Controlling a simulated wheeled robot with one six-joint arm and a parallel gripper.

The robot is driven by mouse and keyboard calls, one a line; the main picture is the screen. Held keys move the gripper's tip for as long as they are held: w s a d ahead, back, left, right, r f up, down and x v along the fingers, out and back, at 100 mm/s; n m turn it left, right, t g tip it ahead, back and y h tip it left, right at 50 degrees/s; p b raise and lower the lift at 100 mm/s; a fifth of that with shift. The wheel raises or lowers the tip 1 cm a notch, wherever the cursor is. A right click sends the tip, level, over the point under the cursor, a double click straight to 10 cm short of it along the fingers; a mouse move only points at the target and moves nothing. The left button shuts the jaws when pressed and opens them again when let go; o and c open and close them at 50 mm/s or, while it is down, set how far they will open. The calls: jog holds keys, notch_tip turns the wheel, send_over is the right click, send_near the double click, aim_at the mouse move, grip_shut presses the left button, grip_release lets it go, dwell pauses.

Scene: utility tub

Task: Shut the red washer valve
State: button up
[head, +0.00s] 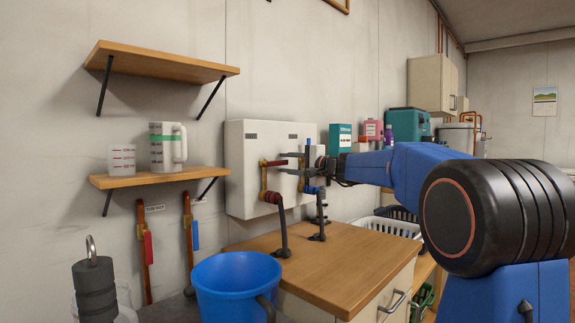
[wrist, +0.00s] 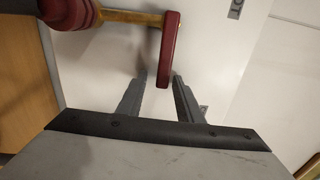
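The red washer valve sits on the white wall box (head: 240,150). Its red lever handle (head: 273,163) sticks out roughly level from a brass body (head: 263,182), above a dark red-banded hose. My gripper (head: 283,163) reaches in from the right, its fingers above and below the handle's right end. In the wrist view the red handle (wrist: 170,45) runs down, with its end between the two grey fingertips of my gripper (wrist: 159,75). The fingers are apart, with a visible gap on each side of the handle. The blue washer valve (head: 311,190) is partly hidden behind my gripper.
A wooden counter (head: 350,255) and a blue bucket (head: 237,280) are below. Shelves with a jug (head: 167,146) and cup hang left. Tub pipes carry a red lever (head: 148,249) and a blue lever (head: 195,235). Bottles and boxes stand behind my arm.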

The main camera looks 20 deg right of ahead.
jog(key=v, duration=1.7)
jog(key=shift+s+d, duration=0.15)
jog(key=shift+s, duration=0.05)
